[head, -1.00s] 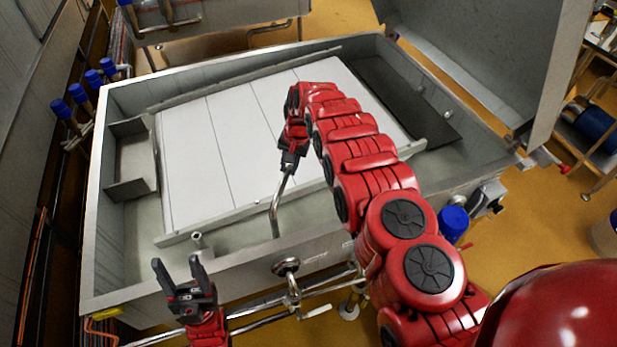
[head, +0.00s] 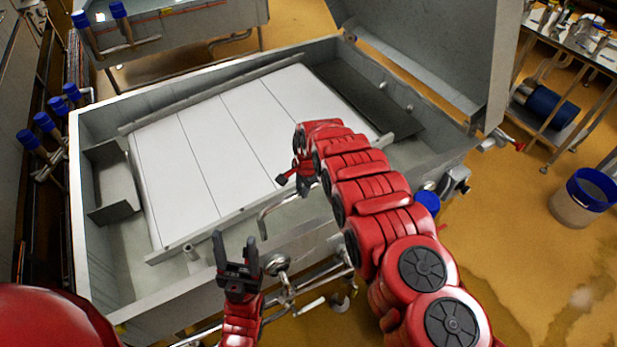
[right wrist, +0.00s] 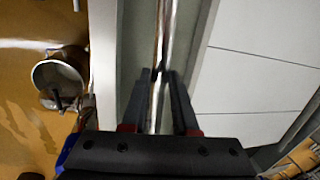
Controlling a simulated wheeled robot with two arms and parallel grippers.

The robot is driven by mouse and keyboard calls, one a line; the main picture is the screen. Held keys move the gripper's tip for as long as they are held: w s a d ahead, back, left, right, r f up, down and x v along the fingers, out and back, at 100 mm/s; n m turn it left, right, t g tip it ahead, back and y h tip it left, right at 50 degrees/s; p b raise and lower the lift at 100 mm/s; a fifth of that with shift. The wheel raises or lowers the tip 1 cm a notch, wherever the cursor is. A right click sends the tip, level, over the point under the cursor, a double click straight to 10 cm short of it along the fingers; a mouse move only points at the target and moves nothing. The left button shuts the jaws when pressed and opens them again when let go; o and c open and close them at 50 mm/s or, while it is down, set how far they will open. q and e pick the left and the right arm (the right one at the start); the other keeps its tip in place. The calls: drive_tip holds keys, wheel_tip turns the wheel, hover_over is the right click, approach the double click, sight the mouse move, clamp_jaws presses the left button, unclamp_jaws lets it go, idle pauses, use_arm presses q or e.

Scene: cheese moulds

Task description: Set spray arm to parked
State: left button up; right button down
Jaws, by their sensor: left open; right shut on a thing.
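The spray arm (head: 267,211) is a bent, shiny metal pipe rising at the front side of the vat (head: 172,288). It leans to the right, along the front edge of the white panels. My right gripper (head: 289,180) is shut on its upper part; in the right wrist view the pipe (right wrist: 164,30) runs between the two dark fingers (right wrist: 161,75). My red right forearm hides part of this area in the head view. My left gripper (head: 235,243) is open and empty near the vat's front rim, left of a round metal fitting (head: 276,264).
White panels (head: 215,140) fill the middle of the vat. A raised lid (head: 425,45) stands at the back right. Blue-capped valves (head: 45,122) line the left side. A blue-rimmed bucket (head: 588,195) stands on the open floor at right.

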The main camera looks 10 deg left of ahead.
drive_tip(key=shift+s+d+m+p, duration=0.4)
drive_tip(key=shift+s+m+p, duration=0.2)
drive_tip(key=shift+p, duration=0.55)
drive_tip(key=shift+f, duration=0.1)
drive_tip(key=c, duration=0.7)
unclamp_jaws()
drive_tip(key=shift+s+d, duration=0.1)
drive_tip(key=s+r+p, duration=0.1)
drive_tip(key=r+p, duration=0.2)
drive_tip(key=r, duration=0.2)
drive_tip(key=d+r+p, duration=0.1)
drive_tip(key=r+p, duration=0.3)
drive_tip(key=r, duration=0.2)
drive_tip(key=s+d+r+p, duration=0.1)
drive_tip(key=r+p, duration=0.3)
drive_tip(key=r, duration=0.2)
drive_tip(key=shift+s+r, duration=0.15)
drive_tip(key=shift+s, duration=0.15)
